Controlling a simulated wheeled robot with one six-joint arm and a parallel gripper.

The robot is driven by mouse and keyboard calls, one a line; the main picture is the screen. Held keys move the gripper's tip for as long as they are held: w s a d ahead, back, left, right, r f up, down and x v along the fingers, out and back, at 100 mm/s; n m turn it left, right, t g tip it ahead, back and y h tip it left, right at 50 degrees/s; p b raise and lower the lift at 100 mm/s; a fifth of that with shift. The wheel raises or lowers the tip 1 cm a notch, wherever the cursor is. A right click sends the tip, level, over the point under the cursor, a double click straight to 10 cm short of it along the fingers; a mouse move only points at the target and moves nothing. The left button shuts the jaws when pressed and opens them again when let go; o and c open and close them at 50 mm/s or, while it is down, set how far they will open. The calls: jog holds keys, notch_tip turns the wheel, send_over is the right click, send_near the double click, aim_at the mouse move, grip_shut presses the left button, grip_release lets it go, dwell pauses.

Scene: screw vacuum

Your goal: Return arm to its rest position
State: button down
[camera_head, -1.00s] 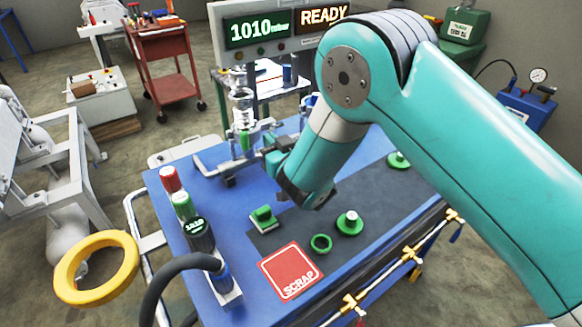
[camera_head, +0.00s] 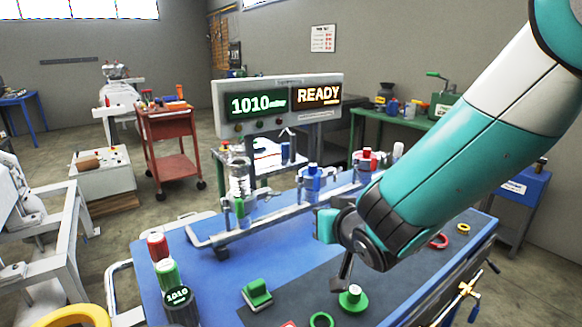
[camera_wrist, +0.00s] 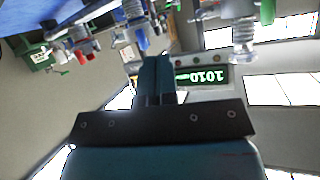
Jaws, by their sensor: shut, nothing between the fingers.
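My arm (camera_head: 465,140) reaches in from the upper right of the head view, above the blue workbench (camera_head: 225,275). My gripper (camera_head: 325,226) is at its lower end, left of the dark wrist, and is small and partly hidden there. In the wrist view, my gripper (camera_wrist: 156,68) shows its teal fingers shut together with nothing between them. The wrist view is upside down, with the display panel (camera_wrist: 202,76) and the bench fittings beyond the fingers. The display panel in the head view (camera_head: 278,105) reads 1010 and READY.
A metal pipe rail with a green-based fitting (camera_head: 238,207), a blue fitting (camera_head: 311,180) and a red fitting (camera_head: 367,161) runs behind my gripper. Green parts (camera_head: 257,293) (camera_head: 352,298) lie on the bench front. Red, green and black cylinders (camera_head: 167,272) stand at the left.

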jog(key=s+d+r+n+g+p, duration=0.1)
jog(key=s+d+r+g, duration=0.1)
jog(key=s, duration=0.7)
jog(key=s+d+r+n+g+p, duration=0.2)
jog(key=s+r+g, duration=0.3)
jog(key=s, duration=0.4)
jog(key=s+d+r+n+g+p, duration=0.1)
jog(key=s+d+r+g, duration=0.3)
jog(key=s, duration=0.6)
jog(key=shift+n+g+p, duration=0.3)
jog(key=shift+g+p, duration=0.05)
jog(key=shift+g, duration=0.45)
